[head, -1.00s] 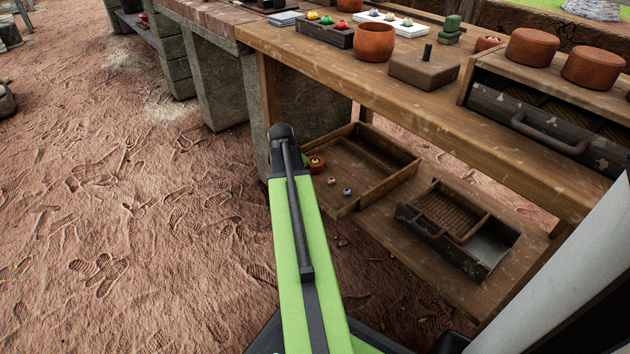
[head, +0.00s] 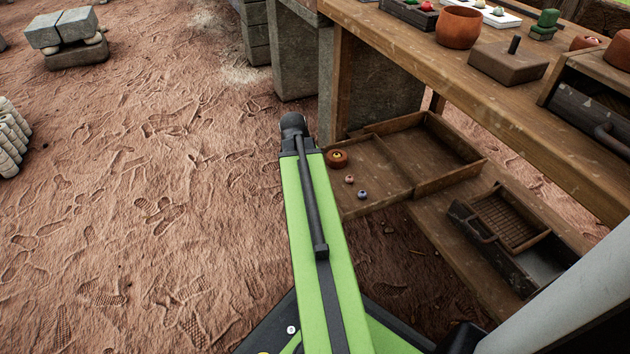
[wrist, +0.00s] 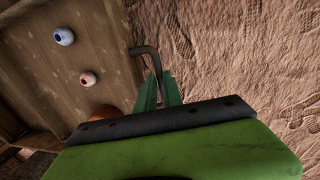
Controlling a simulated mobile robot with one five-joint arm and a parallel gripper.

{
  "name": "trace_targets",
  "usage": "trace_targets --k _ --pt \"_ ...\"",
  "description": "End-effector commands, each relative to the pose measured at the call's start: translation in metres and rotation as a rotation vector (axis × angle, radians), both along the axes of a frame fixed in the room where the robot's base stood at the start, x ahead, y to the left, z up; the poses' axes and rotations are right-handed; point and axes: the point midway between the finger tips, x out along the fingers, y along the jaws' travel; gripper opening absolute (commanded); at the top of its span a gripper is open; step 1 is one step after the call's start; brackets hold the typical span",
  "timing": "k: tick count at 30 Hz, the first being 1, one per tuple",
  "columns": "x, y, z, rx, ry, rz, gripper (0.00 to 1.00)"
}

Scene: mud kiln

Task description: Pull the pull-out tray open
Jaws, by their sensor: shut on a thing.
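The pull-out tray (head: 375,181) is a shallow wooden tray low under the workbench, sticking out to the left from its wooden housing (head: 445,182). A small orange-brown pot (head: 337,158), a pink bead (head: 349,179) and a blue bead (head: 362,194) lie in it. In the wrist view, the tray (wrist: 88,45) fills the left, and its dark bent handle (wrist: 144,49) runs between the green fingers of my gripper (wrist: 157,80). My gripper is shut on the handle. In the head view, my arm hides the gripper and handle.
The workbench (head: 440,68) overhangs the tray, with a stone leg (head: 385,83) behind it. A dark box with a woven insert (head: 505,222) is on the lower shelf to the right. Sandy ground to the left is open, with stone blocks (head: 75,56) farther off.

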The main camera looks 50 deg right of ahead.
Motion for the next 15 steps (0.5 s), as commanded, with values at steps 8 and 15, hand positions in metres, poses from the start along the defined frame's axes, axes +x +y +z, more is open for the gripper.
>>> trace_targets --k 8,15 --pt "-0.0033 -0.0093 0.0004 -0.004 -0.007 -0.011 0.0" --pt "-0.0058 -0.0114 0.0002 -0.003 -0.005 -0.016 0.33"
